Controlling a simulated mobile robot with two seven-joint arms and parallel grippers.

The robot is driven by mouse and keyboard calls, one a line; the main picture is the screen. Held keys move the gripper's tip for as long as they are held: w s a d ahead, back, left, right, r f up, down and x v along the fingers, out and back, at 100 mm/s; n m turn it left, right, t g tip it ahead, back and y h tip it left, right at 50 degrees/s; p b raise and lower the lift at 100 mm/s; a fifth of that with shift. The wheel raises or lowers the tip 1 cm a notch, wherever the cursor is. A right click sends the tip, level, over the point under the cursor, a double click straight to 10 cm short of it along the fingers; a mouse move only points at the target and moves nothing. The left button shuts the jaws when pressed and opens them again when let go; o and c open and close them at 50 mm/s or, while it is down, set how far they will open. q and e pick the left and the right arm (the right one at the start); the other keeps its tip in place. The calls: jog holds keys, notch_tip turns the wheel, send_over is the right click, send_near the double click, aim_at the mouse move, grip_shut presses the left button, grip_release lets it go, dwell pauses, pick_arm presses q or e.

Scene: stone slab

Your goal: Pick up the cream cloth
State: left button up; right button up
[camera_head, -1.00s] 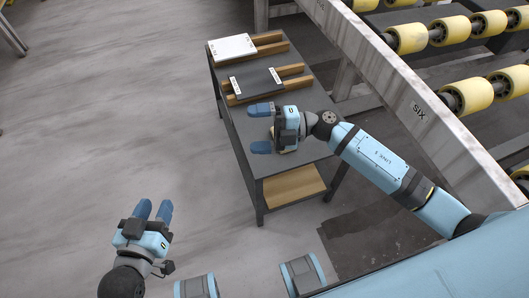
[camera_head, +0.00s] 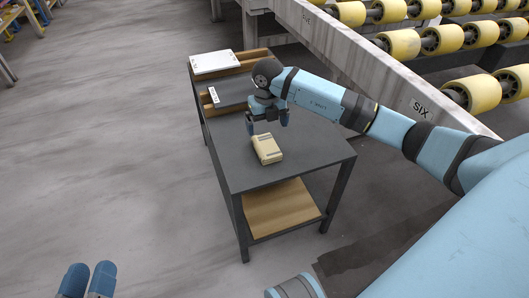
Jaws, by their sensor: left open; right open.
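The cream cloth (camera_head: 267,149) looks like a small folded, block-shaped bundle. It lies on the dark top of a small table (camera_head: 310,150), near the middle. My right gripper (camera_head: 267,124) is open and points down just behind the cloth, above the tabletop. Its fingers are apart and no cloth shows between them; I cannot tell whether a fingertip touches the cloth. My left gripper (camera_head: 88,280) is open and empty at the bottom left, low over the floor and far from the table.
A white slab (camera_head: 216,62) and a dark grey slab (camera_head: 232,92) lie on wooden strips at the table's back. A conveyor frame (camera_head: 350,62) with yellow rollers runs along the right. A wooden lower shelf (camera_head: 280,208) sits under the tabletop.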

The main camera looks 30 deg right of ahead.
aim_at(266, 144)
notch_tip(266, 144, down, 3)
jog(key=shift+f+b, duration=0.1)
jog(key=shift+b, duration=0.2)
jog(key=shift+a+f+b, duration=0.1)
jog(key=shift+f+b, duration=0.3)
jog(key=shift+f, duration=0.15)
jog(key=f, duration=0.1)
jog(key=f+b, duration=0.2)
jog(key=shift+s+a+f, duration=0.2)
jog(key=shift+s+f, duration=0.05)
jog(key=shift+f, duration=0.35)
pick_arm(q)
jog(key=f, duration=0.2)
jog(key=f+m, duration=0.1)
jog(key=shift+w+a+f+g, duration=0.15)
jog(key=shift+w+f+g, duration=0.15)
jog(key=shift+w+g, duration=0.1)
pick_arm(e)
jog(key=c, duration=1.1)
jog(key=shift+r, duration=0.1)
